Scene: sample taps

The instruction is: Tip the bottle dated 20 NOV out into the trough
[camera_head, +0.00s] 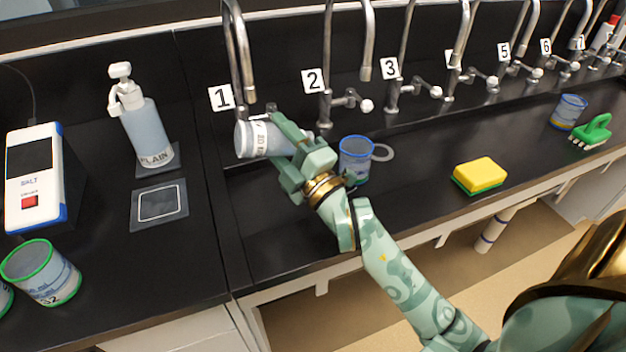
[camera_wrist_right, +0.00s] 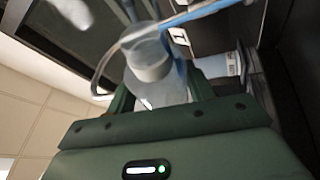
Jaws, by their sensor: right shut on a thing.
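My right gripper (camera_head: 288,146) is shut on a clear bottle (camera_head: 252,139) with a white label. The label's print reads roughly "20 N", partly covered by the fingers. The bottle is tipped nearly onto its side in the air, over the left part of the black trough (camera_head: 275,215), near tap 1. The right wrist view shows the bottle (camera_wrist_right: 160,88) between the fingers, blurred. I cannot tell whether liquid is leaving it. My left gripper is not in view.
Numbered taps stand along the back, tap 2 (camera_head: 326,95) close by. A blue-rimmed cup (camera_head: 355,160) is just right of my gripper. A yellow sponge (camera_head: 480,174) and green brush (camera_head: 592,132) lie right. A soap bottle (camera_head: 146,130), meter (camera_head: 33,175) and green-rimmed cup (camera_head: 42,275) stand left.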

